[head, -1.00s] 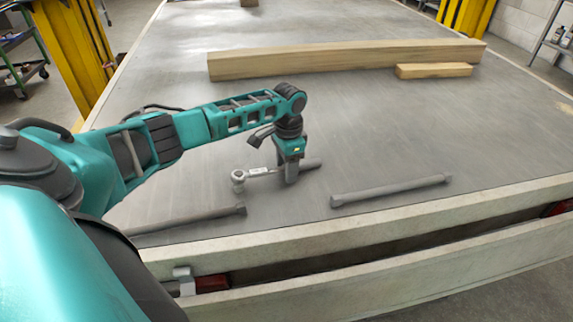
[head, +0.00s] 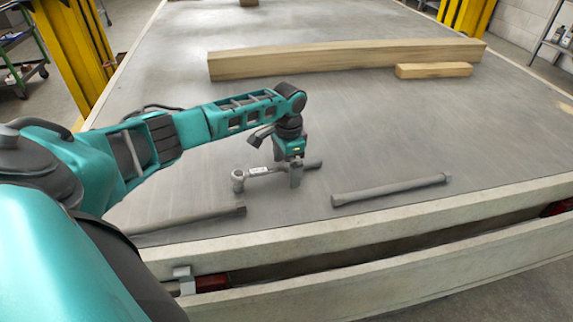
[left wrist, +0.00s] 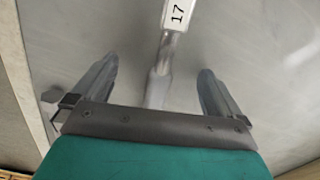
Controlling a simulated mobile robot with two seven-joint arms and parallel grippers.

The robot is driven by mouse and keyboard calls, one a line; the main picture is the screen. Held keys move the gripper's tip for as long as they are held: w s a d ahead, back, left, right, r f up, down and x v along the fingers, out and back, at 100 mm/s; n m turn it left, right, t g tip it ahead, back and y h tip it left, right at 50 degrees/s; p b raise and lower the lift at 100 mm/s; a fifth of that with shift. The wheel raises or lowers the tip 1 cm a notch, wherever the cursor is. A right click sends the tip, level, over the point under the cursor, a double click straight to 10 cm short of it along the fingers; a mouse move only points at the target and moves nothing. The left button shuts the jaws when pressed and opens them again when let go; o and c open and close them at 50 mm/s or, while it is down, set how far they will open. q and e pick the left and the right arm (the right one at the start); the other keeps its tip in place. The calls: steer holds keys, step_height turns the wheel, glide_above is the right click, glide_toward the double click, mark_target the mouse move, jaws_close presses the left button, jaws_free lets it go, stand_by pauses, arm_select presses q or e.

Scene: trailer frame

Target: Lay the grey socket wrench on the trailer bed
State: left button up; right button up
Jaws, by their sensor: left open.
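The grey socket wrench (head: 262,172) lies on the grey trailer bed (head: 370,130), with its round head at the left and its dark handle at the right. My left gripper (head: 296,183) is over the handle, pointing down. In the left wrist view the open fingers (left wrist: 162,90) stand apart on either side of the wrench (left wrist: 160,80), which bears a white label with 17. Neither finger appears to touch it. The wrench's head is out of the left wrist view. My right gripper is not in view.
Two dark grey bars, one at right (head: 390,190) and one at left (head: 190,219), lie near the bed's front edge (head: 360,226). A long wooden beam (head: 340,58) and a short block (head: 433,70) lie farther back. The bed between is clear.

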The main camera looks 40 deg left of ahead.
arm_select(q)
steer(key=shift+r, duration=0.35)
step_height(320, 180, up, 12)
steer(key=p, duration=0.3)
steer(key=shift+w, duration=0.15)
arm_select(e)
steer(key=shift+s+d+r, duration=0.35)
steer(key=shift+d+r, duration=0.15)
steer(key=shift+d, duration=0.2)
arm_select(q)
steer(key=shift+d, duration=0.1)
